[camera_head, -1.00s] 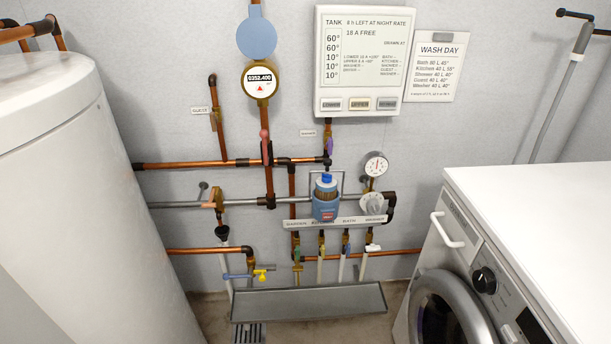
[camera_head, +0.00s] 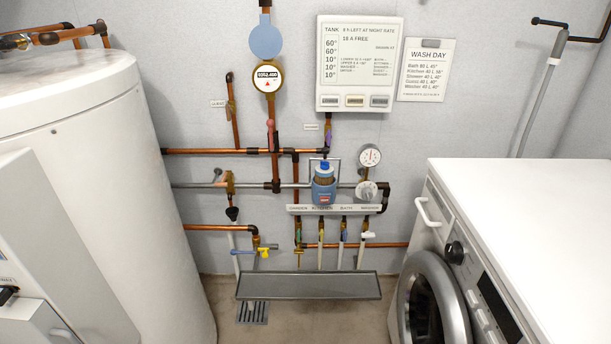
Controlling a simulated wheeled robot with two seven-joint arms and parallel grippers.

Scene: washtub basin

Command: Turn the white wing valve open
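The white wing valve (camera_head: 368,235) is small and sits at the right end of a row of valves, under the manifold label strip (camera_head: 334,209) and its word WASHER. Its wing looks roughly crosswise to the white pipe below it. Several other small valves hang to its left, including a blue one (camera_head: 343,236) and a green one (camera_head: 298,238). Neither of my grippers shows in the head view.
A white washing machine (camera_head: 520,215) fills the right side and a white tank (camera_head: 120,160) the left. A grey trough (camera_head: 308,286) lies below the valves. A pressure gauge (camera_head: 369,155) and a blue-bodied unit (camera_head: 323,192) are above. Floor shows between.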

